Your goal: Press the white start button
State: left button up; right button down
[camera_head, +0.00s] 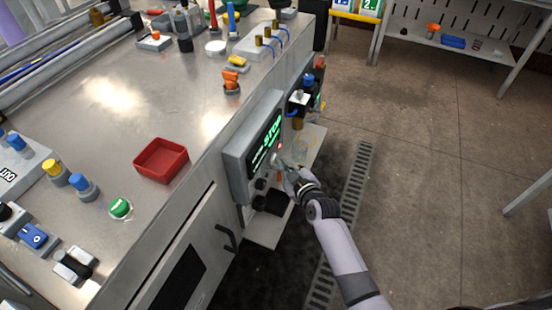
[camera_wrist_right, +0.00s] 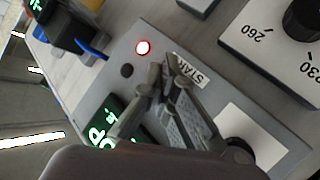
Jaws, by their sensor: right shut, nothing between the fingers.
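A grey control box (camera_head: 238,160) with a green-lit display (camera_head: 264,145) is mounted on the side of the metal bench. My right gripper (camera_head: 282,164) is shut and empty, with its fingertips at the front of this box. In the right wrist view the fingertips (camera_wrist_right: 168,72) are beside a white START label (camera_wrist_right: 188,69) on the box's face. I cannot make out the white start button; the fingers may hide it. Whether the fingertips touch the panel is not clear. My left gripper is out of view.
A lit red lamp (camera_wrist_right: 143,47) and a small dark button (camera_wrist_right: 127,70) are near the fingers. A dial plate (camera_wrist_right: 262,40) is at the upper right. On the bench are a red tray (camera_head: 161,159) and a green button (camera_head: 120,208).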

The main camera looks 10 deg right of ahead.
jog(key=shift+w+a, duration=0.1)
jog(key=shift+a, duration=0.05)
dwell(0.3)
jog(key=shift+s+d+p, duration=0.3)
jog(key=shift+s+d, duration=0.25)
jog(key=shift+d, duration=0.15)
jog(key=s+d, duration=0.1)
jog(key=d, duration=0.1)
jog(key=s+d, duration=0.1)
jog(key=d, duration=0.1)
jog(key=shift+s+d+p, duration=0.1)
jog(key=shift+s+p, duration=0.25)
dwell(0.4)
